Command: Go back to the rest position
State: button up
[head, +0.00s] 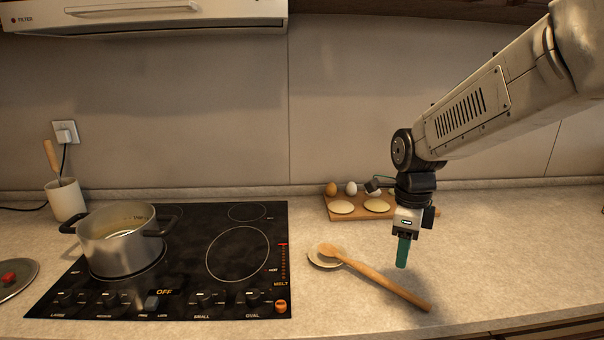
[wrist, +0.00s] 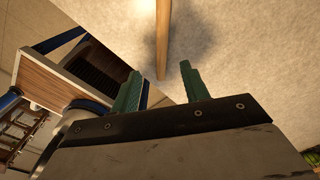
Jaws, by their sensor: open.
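My gripper (head: 402,262) hangs from my arm on the right of the head view, green fingers pointing down. In the wrist view its two fingers (wrist: 160,82) stand apart with nothing between them. A wooden spoon (head: 385,283) lies on the counter just below the fingertips in the head view, its bowl end on a small round dish (head: 321,262). A wooden handle (wrist: 162,38) shows ahead of the fingers in the wrist view, apart from them.
A black cooktop (head: 200,297) with a steel pot (head: 118,250) fills the left. A wooden board (head: 352,213) with eggs and pale rounds stands behind my gripper, partly hidden by it. A lid (head: 22,276) lies far left. The counter right of my gripper (head: 510,250) is clear.

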jog(key=s+d+r+n, duration=0.1)
jog(key=s+r+n, duration=0.2)
jog(key=s+n, duration=0.9)
jog(key=s+d+r+n+t, duration=0.1)
jog(key=s+r+n, duration=0.2)
jog(key=s+n, duration=0.9)
jog(key=shift+s+d+t, duration=0.15)
jog(key=shift+s+t, duration=0.05)
jog(key=shift+t, duration=0.1)
jog(key=shift+c, duration=1)
